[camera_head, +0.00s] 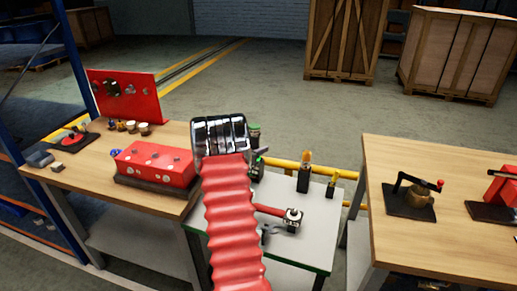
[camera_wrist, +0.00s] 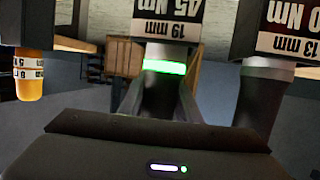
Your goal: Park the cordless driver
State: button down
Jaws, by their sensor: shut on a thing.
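In the wrist view my gripper (camera_wrist: 163,88) is shut, its two fingers on either side of a grey cylindrical grip with a bright green glowing band. I take this to be the cordless driver (camera_wrist: 160,98). A label reading 19 mm, 45 Nm shows upside down just beyond the band. A second dark tool body (camera_wrist: 262,95), below a 13 mm label, stands to the right, and an orange-ended piece (camera_wrist: 28,88) is at the left. In the head view my wrist hides most of the gripper and what it holds.
A small grey table (camera_head: 310,240) holds a red-handled hammer (camera_head: 291,217), an orange-topped black holder (camera_head: 304,178) and a yellow-topped piece (camera_head: 331,187). The left bench carries a red block (camera_head: 155,163). The right bench carries a clamp-like device (camera_head: 415,197).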

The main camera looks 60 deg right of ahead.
jog(key=shift+f, duration=0.2)
jog(key=c, duration=1.7)
grip_release()
jog(key=o, duration=0.5)
jog(key=shift+f, duration=0.15)
jog(key=v, duration=1.4)
jog(key=shift+w, duration=0.1)
jog(key=shift+d, duration=0.1)
